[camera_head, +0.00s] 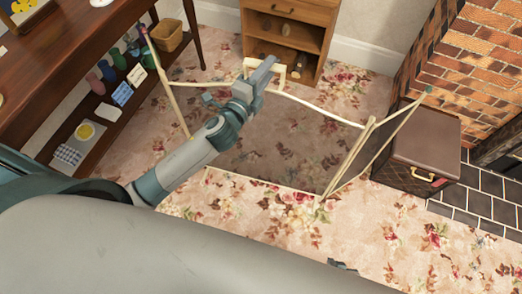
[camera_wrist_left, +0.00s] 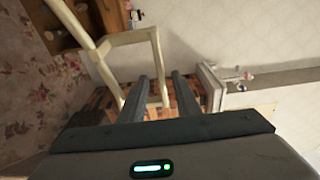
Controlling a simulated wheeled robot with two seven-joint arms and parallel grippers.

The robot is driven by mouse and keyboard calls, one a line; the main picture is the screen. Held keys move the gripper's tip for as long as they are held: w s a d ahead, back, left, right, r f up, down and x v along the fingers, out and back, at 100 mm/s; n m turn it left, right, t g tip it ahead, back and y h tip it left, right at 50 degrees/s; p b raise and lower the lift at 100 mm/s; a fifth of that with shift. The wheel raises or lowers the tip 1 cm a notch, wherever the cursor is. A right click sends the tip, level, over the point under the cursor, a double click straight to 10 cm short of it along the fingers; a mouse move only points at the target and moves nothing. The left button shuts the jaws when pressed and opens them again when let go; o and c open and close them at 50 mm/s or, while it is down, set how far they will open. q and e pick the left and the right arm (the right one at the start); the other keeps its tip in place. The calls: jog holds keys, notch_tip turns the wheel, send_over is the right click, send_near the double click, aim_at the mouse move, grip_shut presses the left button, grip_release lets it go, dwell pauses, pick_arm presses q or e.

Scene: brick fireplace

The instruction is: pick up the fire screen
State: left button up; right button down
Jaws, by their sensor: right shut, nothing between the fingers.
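The fire screen (camera_head: 290,140) stands on the floral carpet, with a cream frame, dark see-through mesh and folding side wings. Its top handle (camera_head: 297,73) is a cream loop, also large in the left wrist view (camera_wrist_left: 125,40). My left gripper (camera_head: 268,68) is at the handle, fingers apart. In the left wrist view, one upright bar of the handle shows in the gap between the fingertips (camera_wrist_left: 160,78); I cannot tell whether they touch it. A small part of my right gripper (camera_head: 342,265) shows at the bottom of the head view, shut and away from the screen.
A wooden cabinet (camera_head: 318,38) stands behind the screen. A dark table (camera_head: 60,55) with items on its lower shelf is at left. A brown box (camera_head: 425,145) sits by the brick fireplace (camera_head: 470,60) at right. Carpet in front is clear.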

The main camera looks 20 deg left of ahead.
pick_arm(q)
jog(key=w, duration=0.3)
jog(key=w+p, duration=0.1)
jog(key=w, duration=0.1)
jog(key=shift+d+r, duration=0.15)
jog(key=shift+d, duration=0.25)
grip_shut()
dwell(1.3)
jog(key=shift+w+r, duration=0.1)
jog(key=shift+r, duration=0.1)
